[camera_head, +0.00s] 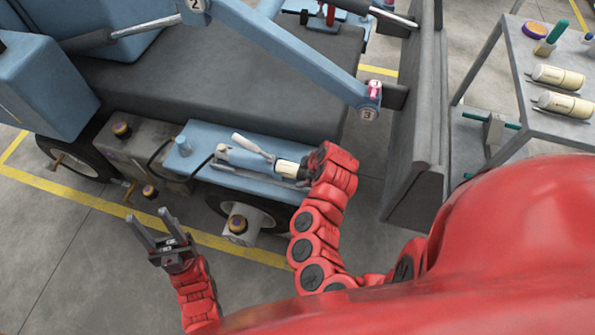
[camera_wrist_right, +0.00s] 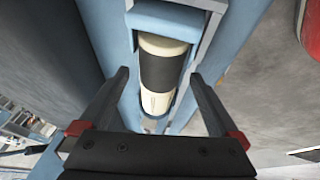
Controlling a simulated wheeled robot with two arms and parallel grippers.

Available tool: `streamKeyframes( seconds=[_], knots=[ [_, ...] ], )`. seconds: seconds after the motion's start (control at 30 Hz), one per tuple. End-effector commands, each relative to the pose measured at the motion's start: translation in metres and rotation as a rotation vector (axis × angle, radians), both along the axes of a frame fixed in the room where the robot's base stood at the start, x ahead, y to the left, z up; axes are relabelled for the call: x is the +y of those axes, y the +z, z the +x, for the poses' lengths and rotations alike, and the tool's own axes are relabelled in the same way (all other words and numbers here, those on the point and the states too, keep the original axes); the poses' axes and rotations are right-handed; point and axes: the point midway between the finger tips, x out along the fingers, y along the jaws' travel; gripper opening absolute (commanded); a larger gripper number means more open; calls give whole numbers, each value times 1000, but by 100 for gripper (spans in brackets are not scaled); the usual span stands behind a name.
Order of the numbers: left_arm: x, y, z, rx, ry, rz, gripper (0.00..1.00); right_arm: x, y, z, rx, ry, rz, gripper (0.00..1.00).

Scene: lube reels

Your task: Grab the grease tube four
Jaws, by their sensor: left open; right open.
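A cream grease tube with a black band (camera_head: 287,168) lies in a holder on the blue machine's side ledge. It also shows in the right wrist view (camera_wrist_right: 165,68), set in a blue and grey bracket. I cannot read a number on it. My right gripper (camera_head: 306,172) is at the tube's end. In the right wrist view its open fingers (camera_wrist_right: 160,77) stand on either side of the tube, with nothing clearly gripped. My left gripper (camera_head: 147,214) is open and empty, over the floor in front of the machine.
Two more cream tubes (camera_head: 558,77) (camera_head: 562,105) lie on a grey cart (camera_head: 545,122) at the right. A blue lift arm (camera_head: 290,50) crosses above the machine. A dark upright panel (camera_head: 420,130) stands right of my right gripper. The lower-left floor is clear.

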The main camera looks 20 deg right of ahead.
Motion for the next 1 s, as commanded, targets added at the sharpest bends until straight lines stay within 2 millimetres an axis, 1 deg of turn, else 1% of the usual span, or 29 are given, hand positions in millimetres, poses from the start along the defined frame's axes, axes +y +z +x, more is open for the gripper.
streamKeyframes(
  seconds=[0.13, 0.4, 0.47, 0.5, 0.57, 0.6, 0.77, 0.9, 0.93, 1.0],
  knots=[
    [0, -1, 0, 0, 0, 0, 50, 2, -8, 4, -1, 1, 2, 98],
    [0, 0, 0, 0, 0, 0, 50, 3, -9, 5, -1, 0, 0, 98],
    [0, 0, 0, 0, 0, 0, 50, 3, -9, 5, -1, 0, 0, 87],
    [0, 0, 0, 0, 0, 0, 50, 2, -9, 5, -1, 0, 0, 80],
    [0, 0, 0, 0, 0, 0, 50, 2, -9, 5, -1, 0, 0, 69],
    [0, 0, 0, 0, 0, 0, 50, 3, -9, 5, -1, 0, 0, 62],
    [0, 0, 0, 0, 0, 0, 50, 2, -9, 5, -1, 0, 0, 33],
    [0, 0, 0, 0, 0, 0, 50, 2, -9, 5, -1, 0, 0, 8],
    [0, 0, 0, 0, 0, 0, 50, 2, -9, 5, -1, 0, 0, 4],
    [0, 0, 0, 0, 0, 0, 50, 2, -9, 5, -2, 0, 0, 4]
  ],
)
